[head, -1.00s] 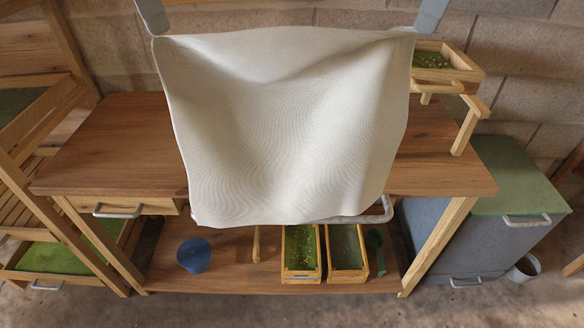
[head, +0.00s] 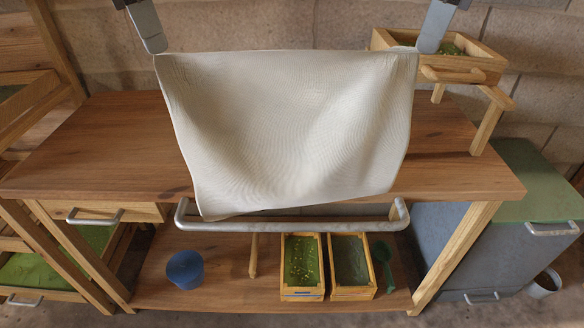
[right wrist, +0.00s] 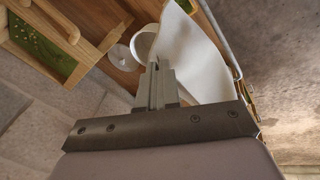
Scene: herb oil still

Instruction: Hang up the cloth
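The white cloth (head: 290,125) hangs spread between my two grippers in the head view, held by its two upper corners. My left gripper (head: 155,48) is shut on its upper left corner. My right gripper (head: 428,48) is shut on its upper right corner; the cloth also shows at the fingers in the right wrist view (right wrist: 190,55). A grey rail (head: 290,224) runs along the bench's front edge. The cloth's lower edge hangs just above or in front of it; the exact gap cannot be told. The cloth hides the middle of the bench top.
The wooden bench (head: 90,150) has bare top on both sides of the cloth. A wooden box of herbs (head: 390,40) stands on a stand at the right. A blue cup (head: 185,270) and two wooden boxes sit on the lower shelf. The right wrist view shows a white round vessel (right wrist: 143,42).

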